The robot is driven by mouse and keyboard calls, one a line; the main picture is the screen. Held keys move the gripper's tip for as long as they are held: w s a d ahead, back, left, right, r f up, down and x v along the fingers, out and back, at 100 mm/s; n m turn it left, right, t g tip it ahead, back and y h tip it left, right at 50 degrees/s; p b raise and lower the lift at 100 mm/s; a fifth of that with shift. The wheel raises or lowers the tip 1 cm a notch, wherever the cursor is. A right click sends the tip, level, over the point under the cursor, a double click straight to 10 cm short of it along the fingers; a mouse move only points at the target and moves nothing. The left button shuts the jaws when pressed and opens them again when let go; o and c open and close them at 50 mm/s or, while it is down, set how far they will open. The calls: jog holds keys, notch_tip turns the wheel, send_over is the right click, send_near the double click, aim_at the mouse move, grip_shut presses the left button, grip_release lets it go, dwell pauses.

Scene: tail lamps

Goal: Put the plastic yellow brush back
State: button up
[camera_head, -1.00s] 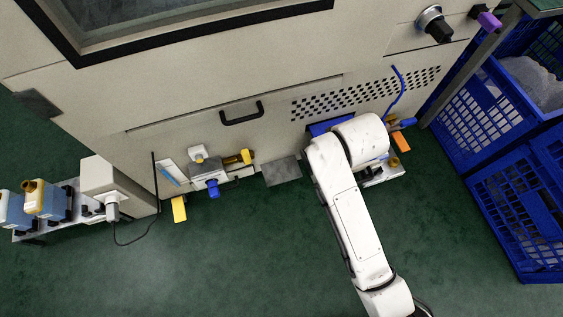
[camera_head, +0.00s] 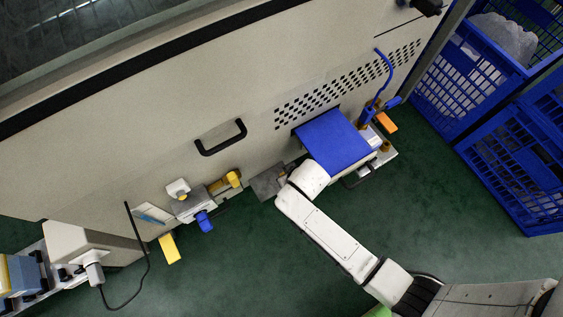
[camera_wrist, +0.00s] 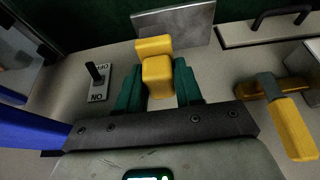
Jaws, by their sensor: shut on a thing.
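My gripper (camera_wrist: 158,88) has its two dark green fingers closed on either side of a yellow block-like piece (camera_wrist: 158,72), apparently the plastic yellow brush. It sticks out beyond the fingertips, toward a grey metal plate (camera_wrist: 190,22). I cannot tell whether it touches the plate. In the head view the same plate (camera_head: 268,183) is at the machine's lower front, beside the end of my arm. The gripper and the held piece are hidden there behind my white arm.
A yellow-handled valve (camera_wrist: 290,122) is right of my gripper in the wrist view, and a switch (camera_wrist: 96,76) is left. In the head view, a blue panel (camera_head: 335,140) is right of my arm's end. Blue crates (camera_head: 500,140) stand right. Green floor is open in front.

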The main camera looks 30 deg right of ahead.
jog(key=w+f+b, duration=0.1)
jog(key=w+f, duration=0.1)
jog(key=w+f+b, duration=0.1)
jog(key=w+f, duration=0.1)
jog(key=w+d+f+b, duration=0.1)
jog(key=w+f+b, duration=0.1)
jog(key=shift+d+f, duration=0.1)
jog(key=shift+f, duration=0.2)
jog(key=shift+f+b, duration=0.6)
jog(key=shift+f, duration=0.8)
jog(key=shift+f, duration=0.15)
jog(key=o, duration=1)
jog(key=p+v, duration=0.6)
jog(key=v, duration=0.6)
